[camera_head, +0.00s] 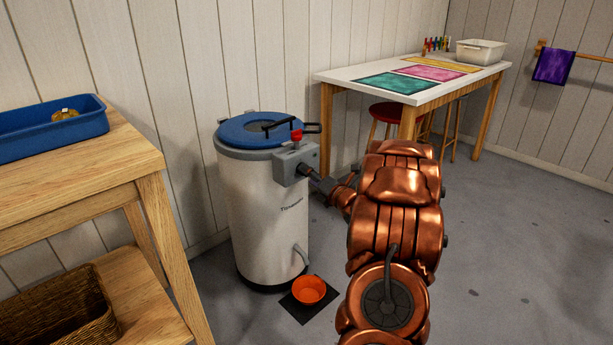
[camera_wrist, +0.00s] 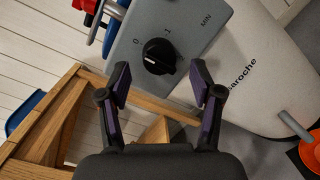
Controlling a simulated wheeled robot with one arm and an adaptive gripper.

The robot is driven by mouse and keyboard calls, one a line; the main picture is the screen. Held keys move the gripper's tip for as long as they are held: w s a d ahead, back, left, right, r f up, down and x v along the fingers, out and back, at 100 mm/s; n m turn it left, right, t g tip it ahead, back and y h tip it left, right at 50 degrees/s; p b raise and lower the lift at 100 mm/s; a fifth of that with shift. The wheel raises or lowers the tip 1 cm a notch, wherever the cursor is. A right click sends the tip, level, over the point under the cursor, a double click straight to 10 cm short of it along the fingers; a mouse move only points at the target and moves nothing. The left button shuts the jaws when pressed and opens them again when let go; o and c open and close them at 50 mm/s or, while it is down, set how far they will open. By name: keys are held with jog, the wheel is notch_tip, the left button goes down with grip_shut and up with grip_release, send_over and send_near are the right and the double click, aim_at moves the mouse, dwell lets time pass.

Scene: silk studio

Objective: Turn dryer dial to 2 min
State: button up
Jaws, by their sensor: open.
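The dryer (camera_head: 262,205) is a white upright cylinder with a blue lid (camera_head: 252,128) and a grey control box (camera_head: 288,165) on its side. A mark for 2 is not readable. A small pale mark shows at the dial's lower right edge. My gripper (camera_wrist: 160,80) is open, its two purple-padded fingers spread on either side of and just short of the dial. In the head view it is small and dark beside the box.
An orange bowl (camera_head: 309,290) sits on a dark mat below. A wooden table (camera_head: 90,160) with a blue tray (camera_head: 45,135) stands left; a white worktable (camera_head: 350,75) stands behind right.

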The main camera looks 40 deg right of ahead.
jog(key=shift+w+d, duration=0.15)
jog(key=shift+w, duration=0.85)
jog(key=shift+c, duration=0.2)
jog(key=c, duration=1.1)
jog(key=shift+r, duration=0.1)
